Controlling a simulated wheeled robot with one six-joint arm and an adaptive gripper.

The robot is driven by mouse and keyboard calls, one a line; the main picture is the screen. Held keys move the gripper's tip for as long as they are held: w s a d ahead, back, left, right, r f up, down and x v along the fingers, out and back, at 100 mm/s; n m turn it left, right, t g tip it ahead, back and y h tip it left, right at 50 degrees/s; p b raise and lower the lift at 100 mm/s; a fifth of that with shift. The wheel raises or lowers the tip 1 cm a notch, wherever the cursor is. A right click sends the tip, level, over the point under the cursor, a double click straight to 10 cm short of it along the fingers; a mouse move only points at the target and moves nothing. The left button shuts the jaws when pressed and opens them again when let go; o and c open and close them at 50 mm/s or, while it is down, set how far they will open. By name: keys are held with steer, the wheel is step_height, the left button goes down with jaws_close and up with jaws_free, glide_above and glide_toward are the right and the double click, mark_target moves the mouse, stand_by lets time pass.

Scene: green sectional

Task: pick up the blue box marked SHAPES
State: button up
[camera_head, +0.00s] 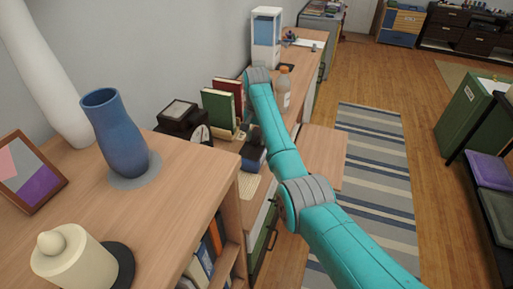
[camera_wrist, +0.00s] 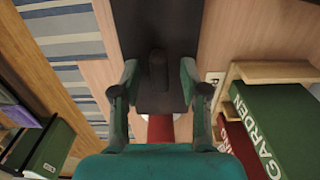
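A dark blue block-like thing (camera_head: 253,158) stands on the lower desk in the head view, just below the far end of my arm. I cannot read SHAPES on it, so I cannot tell if it is the task's box. My gripper (camera_wrist: 159,75) shows in the wrist view with its two fingers spread apart. A broad dark surface (camera_wrist: 155,25) lies behind and between the fingers; I cannot tell whether it touches them. In the head view my gripper is mostly hidden or merges with the dark things under the arm.
Green (camera_head: 219,110) and red (camera_head: 232,88) books stand close to the left of my arm. GARDEN shows on the green book (camera_wrist: 275,120). A bottle with an orange cap (camera_head: 283,92) stands just beyond. A blue vase (camera_head: 118,135) is on the nearer, higher shelf top.

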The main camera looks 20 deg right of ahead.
jaws_close()
steer(key=shift+r, duration=0.1)
steer(key=shift+r, duration=2.85)
